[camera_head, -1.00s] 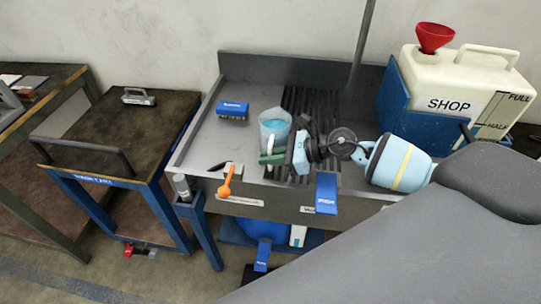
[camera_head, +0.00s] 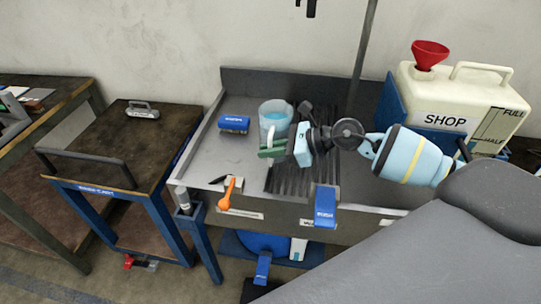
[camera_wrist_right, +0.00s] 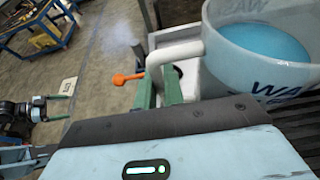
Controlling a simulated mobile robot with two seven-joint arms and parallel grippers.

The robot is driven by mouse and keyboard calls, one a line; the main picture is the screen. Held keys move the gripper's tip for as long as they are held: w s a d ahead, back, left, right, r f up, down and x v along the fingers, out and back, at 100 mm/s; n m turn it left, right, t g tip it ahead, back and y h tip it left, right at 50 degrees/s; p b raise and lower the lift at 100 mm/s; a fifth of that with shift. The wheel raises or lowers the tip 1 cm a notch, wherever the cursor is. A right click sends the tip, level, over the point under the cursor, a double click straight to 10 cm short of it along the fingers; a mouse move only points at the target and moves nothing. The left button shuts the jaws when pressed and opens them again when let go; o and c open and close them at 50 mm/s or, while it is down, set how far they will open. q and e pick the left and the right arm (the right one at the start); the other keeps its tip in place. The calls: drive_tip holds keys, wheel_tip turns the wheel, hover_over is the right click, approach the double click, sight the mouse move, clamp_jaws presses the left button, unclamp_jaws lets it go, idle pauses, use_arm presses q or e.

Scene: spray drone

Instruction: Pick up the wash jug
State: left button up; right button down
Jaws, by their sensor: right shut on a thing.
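The wash jug (camera_head: 275,116) is a clear jug with blue liquid, upright over the grey sink bench. It also shows large at the right of the right wrist view (camera_wrist_right: 262,60), with blue lettering and a white handle (camera_wrist_right: 175,54). My right gripper (camera_head: 272,151) has green fingers shut on the handle; the fingers also show in the right wrist view (camera_wrist_right: 160,88). The jug appears raised above the bench, though its underside is partly hidden by my gripper. My left gripper (camera_wrist_right: 54,109) shows small at the left of the right wrist view, fingers apart and empty.
A blue brush block (camera_head: 234,124) lies left of the jug. A black ribbed mat (camera_head: 292,183) lies below it. A thin upright pole (camera_head: 363,60) stands behind. A SHOP container (camera_head: 455,95) with a red funnel stands right. An orange-handled tool (camera_head: 228,195) is at the front edge.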

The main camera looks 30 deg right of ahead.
drive_tip(key=shift+r, duration=1.25)
